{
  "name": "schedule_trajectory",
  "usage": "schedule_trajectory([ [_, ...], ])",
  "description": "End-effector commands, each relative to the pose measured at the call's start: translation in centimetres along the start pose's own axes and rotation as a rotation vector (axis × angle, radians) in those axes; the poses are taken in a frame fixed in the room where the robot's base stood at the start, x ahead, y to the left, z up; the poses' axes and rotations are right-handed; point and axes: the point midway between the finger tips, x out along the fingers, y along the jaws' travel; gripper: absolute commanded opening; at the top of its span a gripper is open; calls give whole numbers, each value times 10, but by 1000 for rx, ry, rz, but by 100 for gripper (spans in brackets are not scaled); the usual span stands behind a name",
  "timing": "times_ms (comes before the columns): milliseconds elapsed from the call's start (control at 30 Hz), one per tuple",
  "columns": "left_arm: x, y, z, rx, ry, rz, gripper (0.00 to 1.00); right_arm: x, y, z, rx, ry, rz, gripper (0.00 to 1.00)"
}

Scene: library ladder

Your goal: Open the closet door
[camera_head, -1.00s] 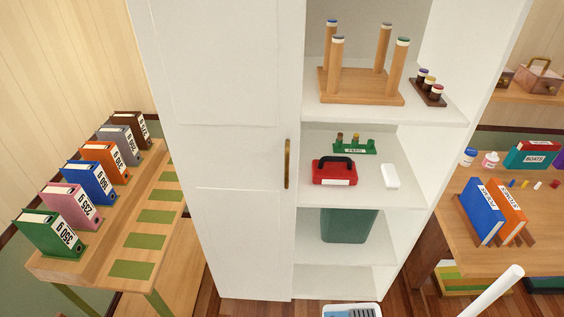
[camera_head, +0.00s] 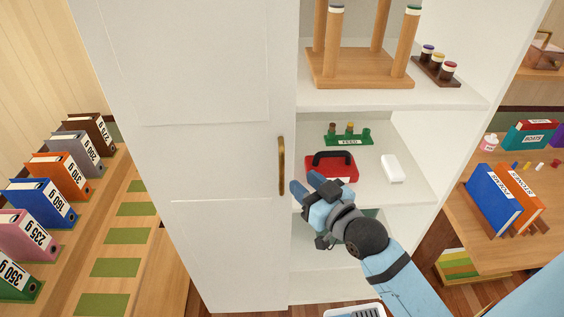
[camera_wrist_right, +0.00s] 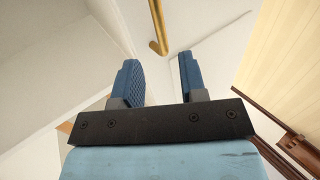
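The white closet door (camera_head: 200,130) covers the left half of the cabinet, and the right half stands open to its shelves. A brass handle (camera_head: 282,166) runs upright along the door's right edge. My right gripper (camera_head: 305,188) is just right of and slightly below the handle's middle, in front of the shelves. In the right wrist view, its two blue fingers (camera_wrist_right: 157,80) are apart with nothing between them, and the handle (camera_wrist_right: 158,30) shows beyond the fingertips, apart from them. My left gripper is not in view.
A red toolbox (camera_head: 331,167), a white box (camera_head: 392,168) and a wooden stand (camera_head: 360,70) sit on the shelves. Binders stand on a table (camera_head: 140,235) at left. A desk (camera_head: 520,190) with books stands at right.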

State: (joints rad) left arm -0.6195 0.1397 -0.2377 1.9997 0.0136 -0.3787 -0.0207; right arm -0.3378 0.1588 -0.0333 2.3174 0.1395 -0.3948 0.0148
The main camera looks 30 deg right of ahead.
Motion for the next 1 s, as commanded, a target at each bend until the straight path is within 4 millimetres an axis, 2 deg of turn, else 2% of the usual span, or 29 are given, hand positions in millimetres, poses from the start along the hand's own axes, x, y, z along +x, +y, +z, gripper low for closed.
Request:
schedule_trajectory([
  [33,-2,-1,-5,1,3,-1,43,13,0,-3,1,3,0,39],
  [200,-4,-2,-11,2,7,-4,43,48,0,-2,1,1,0,39],
  [400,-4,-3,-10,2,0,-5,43,75,0,0,0,-1,0,39],
  [600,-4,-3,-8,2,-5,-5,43,84,0,0,0,-1,0,39],
  [833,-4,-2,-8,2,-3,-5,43,84,0,1,0,-1,0,39],
  [867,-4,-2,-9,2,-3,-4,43,84,0,1,0,-1,0,34],
  [1000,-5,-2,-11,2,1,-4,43,84,0,1,0,-1,0,2],
])
